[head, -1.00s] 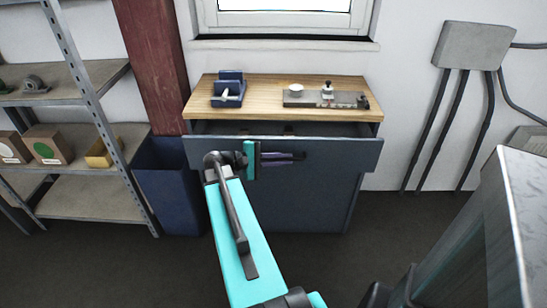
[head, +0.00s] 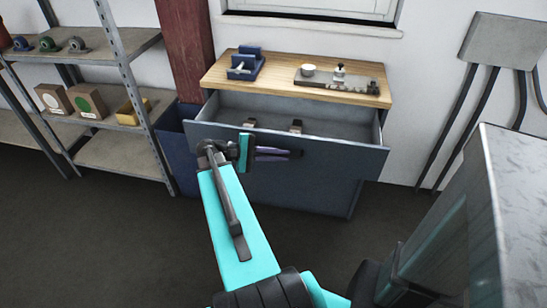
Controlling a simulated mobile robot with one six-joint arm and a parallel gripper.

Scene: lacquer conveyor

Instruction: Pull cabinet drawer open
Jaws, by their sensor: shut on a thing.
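The dark blue-grey cabinet (head: 305,190) stands against the wall under the window, with a wooden top (head: 290,82). Its top drawer (head: 340,158) is pulled well out, and its inside shows. Two small objects lie in the drawer, one near the middle (head: 296,126) and one farther left (head: 250,123). My gripper (head: 272,153) is at the drawer front, left of its middle, shut on the drawer handle. The handle itself is mostly hidden by the fingers.
A blue holder (head: 245,66) and a grey tray (head: 345,82) with small parts stand on the cabinet top. A metal shelf (head: 115,150) with boxes is at left, beside a blue bin (head: 183,165). A grey metal-topped unit (head: 515,160) fills the right. Dark floor lies clear in front.

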